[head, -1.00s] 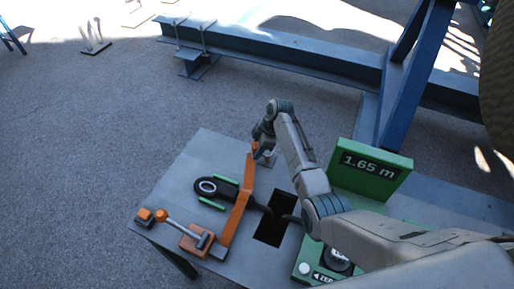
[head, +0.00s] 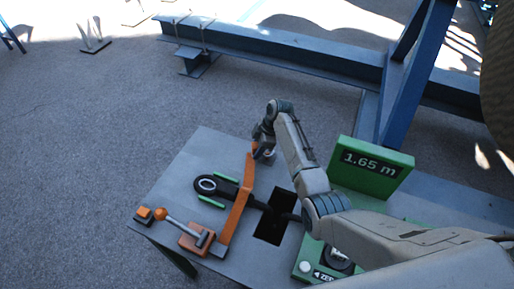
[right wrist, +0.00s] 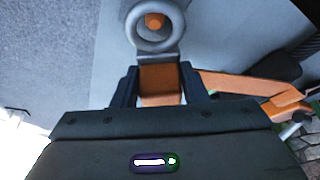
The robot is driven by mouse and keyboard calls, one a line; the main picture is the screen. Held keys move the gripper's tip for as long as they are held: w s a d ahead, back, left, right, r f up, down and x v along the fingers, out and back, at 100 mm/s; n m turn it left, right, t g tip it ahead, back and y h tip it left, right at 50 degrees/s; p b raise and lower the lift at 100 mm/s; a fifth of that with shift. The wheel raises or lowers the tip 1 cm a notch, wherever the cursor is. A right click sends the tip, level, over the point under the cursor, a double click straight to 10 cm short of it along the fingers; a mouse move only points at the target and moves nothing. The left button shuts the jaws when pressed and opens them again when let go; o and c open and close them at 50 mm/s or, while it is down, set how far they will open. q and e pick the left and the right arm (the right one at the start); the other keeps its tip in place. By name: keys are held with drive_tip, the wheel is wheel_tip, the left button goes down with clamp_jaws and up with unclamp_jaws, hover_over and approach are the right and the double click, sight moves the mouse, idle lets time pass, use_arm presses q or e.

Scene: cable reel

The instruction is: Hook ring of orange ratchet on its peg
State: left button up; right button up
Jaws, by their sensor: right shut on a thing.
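My right gripper (head: 262,148) is at the far edge of the grey table in the head view. In the right wrist view, its jaws (right wrist: 156,88) are shut on an orange tab (right wrist: 161,80) that carries a grey ring (right wrist: 138,32). An orange-tipped peg (right wrist: 155,20) shows inside the ring's opening; how deep the ring sits on it cannot be told. The orange strap (head: 236,212) runs from the orange ratchet (head: 192,240) up to the gripper, across the black cable. My left gripper is not in view.
A black cable end with a pale eye (head: 207,185) lies between green guides (head: 212,203). Right of the strap is a dark slot (head: 268,228). A green display reading 1.65 m (head: 372,168) stands right of my arm.

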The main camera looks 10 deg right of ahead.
drive_tip(key=shift+f+b, duration=0.7)
drive_tip(key=shift+f, duration=0.5)
idle(1.2)
drive_tip(key=o, duration=1.2)
drive_tip(key=shift+r, duration=0.1)
drive_tip(key=b+v, duration=0.2)
drive_tip(key=v, duration=0.8)
drive_tip(key=shift+r, duration=0.3)
drive_tip(key=shift+d, duration=0.1)
